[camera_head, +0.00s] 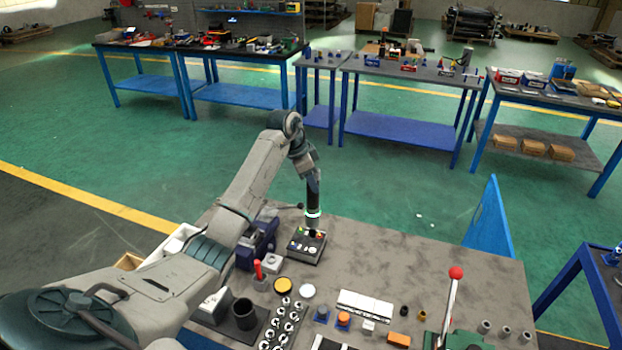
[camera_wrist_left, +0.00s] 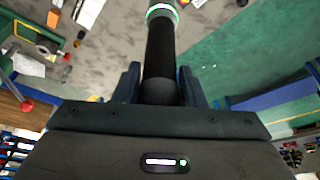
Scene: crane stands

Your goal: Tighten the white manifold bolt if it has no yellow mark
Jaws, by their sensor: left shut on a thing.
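My left gripper (camera_head: 312,178) is shut on a black cylindrical tool (camera_head: 313,195) with a glowing white-green ring. The tool also shows between the two fingers in the left wrist view (camera_wrist_left: 160,55). It hangs roughly upright, its lower end at the back edge of a dark box (camera_head: 305,257) with small coloured and pale heads on top, which may be the manifold. I cannot tell whether the tool touches it. The white bolt cannot be singled out, and no yellow mark can be made out at this size. My right gripper is not in view.
On the grey bench (camera_head: 415,260) stand a blue vise (camera_head: 258,245), a red-handled switch (camera_head: 258,270), a black cup (camera_head: 245,313) and a tray of sockets (camera_head: 283,325). A red-knobbed lever (camera_head: 450,310) rises at right. The bench's back right is clear.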

